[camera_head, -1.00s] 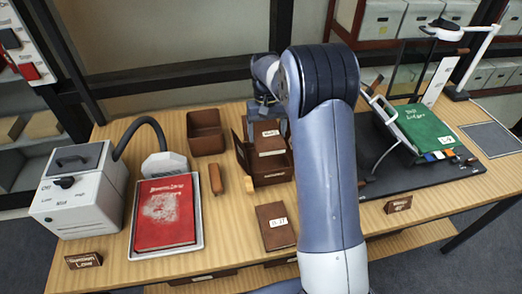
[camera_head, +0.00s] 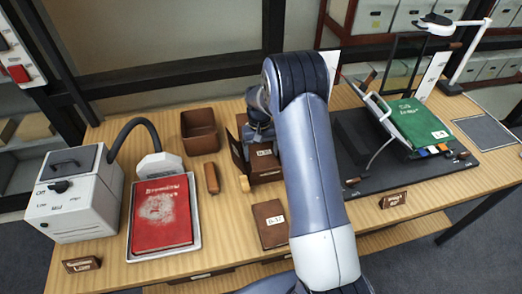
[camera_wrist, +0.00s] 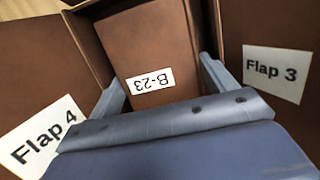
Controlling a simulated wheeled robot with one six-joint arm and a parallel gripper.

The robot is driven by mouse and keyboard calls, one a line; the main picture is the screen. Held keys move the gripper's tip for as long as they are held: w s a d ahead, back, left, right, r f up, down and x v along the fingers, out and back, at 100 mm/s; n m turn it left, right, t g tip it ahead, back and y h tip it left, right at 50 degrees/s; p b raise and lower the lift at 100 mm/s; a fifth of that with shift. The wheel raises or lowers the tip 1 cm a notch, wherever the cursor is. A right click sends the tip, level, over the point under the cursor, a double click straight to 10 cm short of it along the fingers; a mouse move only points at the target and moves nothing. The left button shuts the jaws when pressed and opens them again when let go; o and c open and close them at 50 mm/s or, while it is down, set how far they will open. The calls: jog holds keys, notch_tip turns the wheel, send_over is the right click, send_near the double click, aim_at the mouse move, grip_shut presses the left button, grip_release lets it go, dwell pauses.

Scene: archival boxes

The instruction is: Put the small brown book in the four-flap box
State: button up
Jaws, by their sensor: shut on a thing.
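The small brown book (camera_wrist: 145,45), labelled B-23, sits between the fingers of my gripper (camera_wrist: 160,85) in the wrist view. My gripper is shut on it. In the head view this book (camera_head: 264,162) is within the outline of the brown four-flap box (camera_head: 236,152), low between its walls. The wrist view shows the box's Flap 4 (camera_wrist: 28,110) at the left and Flap 3 (camera_wrist: 275,35) at the right, both splayed open. My arm hides the box's right side in the head view. Whether the book touches the box floor cannot be told.
An open brown bin (camera_head: 199,132), a brown bar (camera_head: 211,178), a red book (camera_head: 162,214) on a tray and a grey machine (camera_head: 75,195) stand left. A green book (camera_head: 418,122) is right.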

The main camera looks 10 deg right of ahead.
aim_at(260, 149)
jog(key=shift+f+b, duration=0.45)
jog(key=shift+f, duration=0.05)
jog(key=shift+f, duration=0.1)
jog(key=o, duration=0.9)
jog(key=shift+r+p, duration=0.35)
jog(key=shift+r, duration=0.1)
jog(key=r, duration=0.4)
jog(key=w+r+b, duration=0.1)
jog(key=r, duration=0.7)
jog(key=shift+w+r+b, duration=0.15)
jog(key=shift+w+b, duration=0.15)
jog(key=shift+w, duration=0.1)
